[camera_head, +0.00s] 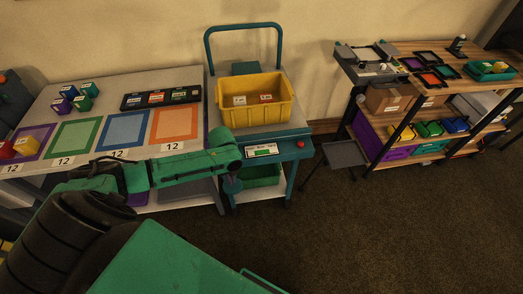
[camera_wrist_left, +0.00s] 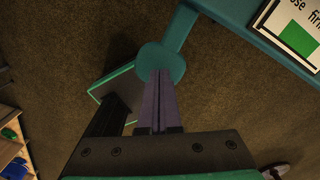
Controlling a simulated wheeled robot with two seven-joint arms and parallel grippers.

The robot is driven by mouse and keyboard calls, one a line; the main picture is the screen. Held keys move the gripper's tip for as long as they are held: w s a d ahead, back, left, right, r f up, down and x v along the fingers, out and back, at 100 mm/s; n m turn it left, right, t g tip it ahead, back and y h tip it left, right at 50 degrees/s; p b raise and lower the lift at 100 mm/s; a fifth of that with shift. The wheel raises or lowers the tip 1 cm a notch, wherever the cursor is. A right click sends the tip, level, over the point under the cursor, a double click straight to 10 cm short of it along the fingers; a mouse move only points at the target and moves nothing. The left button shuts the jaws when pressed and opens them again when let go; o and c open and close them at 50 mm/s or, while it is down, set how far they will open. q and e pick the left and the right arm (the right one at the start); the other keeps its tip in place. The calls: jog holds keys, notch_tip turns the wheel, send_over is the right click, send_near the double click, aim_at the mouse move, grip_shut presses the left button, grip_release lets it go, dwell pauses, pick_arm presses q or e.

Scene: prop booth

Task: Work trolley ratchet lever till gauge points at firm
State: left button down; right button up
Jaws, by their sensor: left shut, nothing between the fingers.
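The trolley (camera_head: 216,112) stands in the middle of the head view, teal with a hooped handle. Its gauge (camera_head: 262,150) is a white plate on the front edge with a green patch; the word "firm" is partly readable in the left wrist view (camera_wrist_left: 299,32), but I cannot make out a pointer. A teal bar with a round end, seemingly the ratchet lever (camera_wrist_left: 163,60), shows in the left wrist view. My left gripper (camera_head: 232,185) is shut and empty, its fingertips (camera_wrist_left: 161,78) at that round end; I cannot tell if they touch. My right gripper is out of view.
A yellow crate (camera_head: 253,112) with two labelled items sits on the trolley; a green bin (camera_head: 262,181) is below. A table with coloured squares (camera_head: 75,137) stands left. A loaded wooden shelf unit (camera_head: 408,133) stands right. Dark carpet (camera_head: 400,230) in front is clear.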

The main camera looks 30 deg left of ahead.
aim_at(233, 187)
pick_arm(q)
jog(key=shift+f+b, duration=1.9)
jog(key=shift+f, duration=0.95)
notch_tip(233, 187, up, 10)
jog(key=p, duration=0.9)
jog(key=shift+f+p, duration=0.25)
jog(key=shift+p, duration=0.1)
jog(key=shift+f, duration=0.15)
